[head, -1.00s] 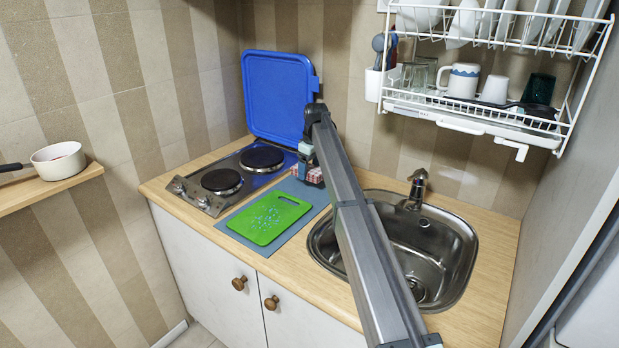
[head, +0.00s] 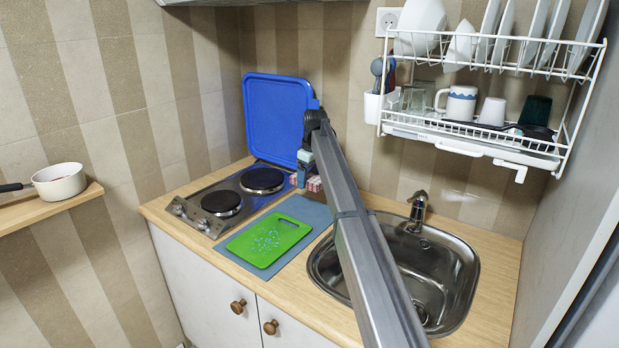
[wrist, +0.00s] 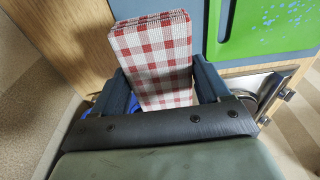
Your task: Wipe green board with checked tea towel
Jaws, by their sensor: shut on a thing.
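The green board (head: 270,241) lies flat on a grey-blue mat (head: 312,212) on the counter, with many small light-blue specks on its face. The board (wrist: 266,27) also shows at the top right of the wrist view. The red-and-white checked tea towel (wrist: 152,55) is folded and sits between the fingers of my gripper (wrist: 164,88), which is shut on it. In the head view the towel (head: 314,184) shows beside my gripper (head: 304,178), behind the board at the back of the mat. My arm hides part of the towel there.
A two-plate hob (head: 232,200) is left of the mat, with a blue lid (head: 278,115) upright behind it. A sink (head: 440,275) with a tap (head: 418,208) is to the right. A white dish rack (head: 480,135) hangs above. A pan (head: 60,181) sits on a left shelf.

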